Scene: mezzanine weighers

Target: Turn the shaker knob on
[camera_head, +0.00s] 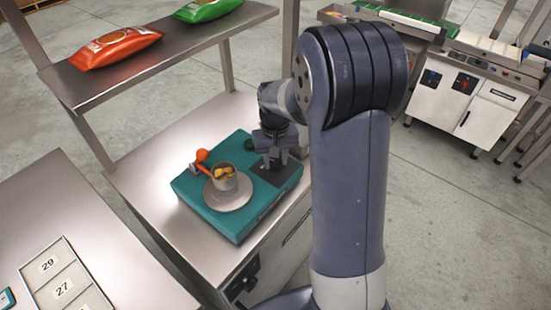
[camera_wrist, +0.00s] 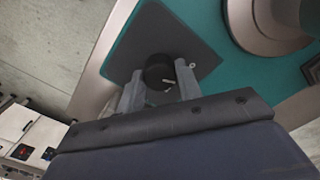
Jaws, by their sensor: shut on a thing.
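The teal shaker (camera_head: 241,226) sits on the steel bench, with a dark panel on its right part in the head view. In the wrist view, the round black knob (camera_wrist: 158,72) stands on the dark panel (camera_wrist: 184,34) and has a light pointer mark. My gripper (camera_wrist: 159,90) is shut on the knob, with one finger on each side of it. In the head view my gripper (camera_head: 274,160) is over the dark panel and hides the knob. A metal cup (camera_head: 225,187) with yellow pieces stands on the shaker's round plate (camera_head: 228,198).
An orange ball-ended lever (camera_head: 202,156) is beside the cup. A shelf (camera_head: 160,52) above holds a red bag (camera_head: 115,46) and a green bag (camera_head: 207,9). A numbered tray (camera_head: 64,280) lies on the left bench. White machines (camera_head: 459,103) stand behind on the right.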

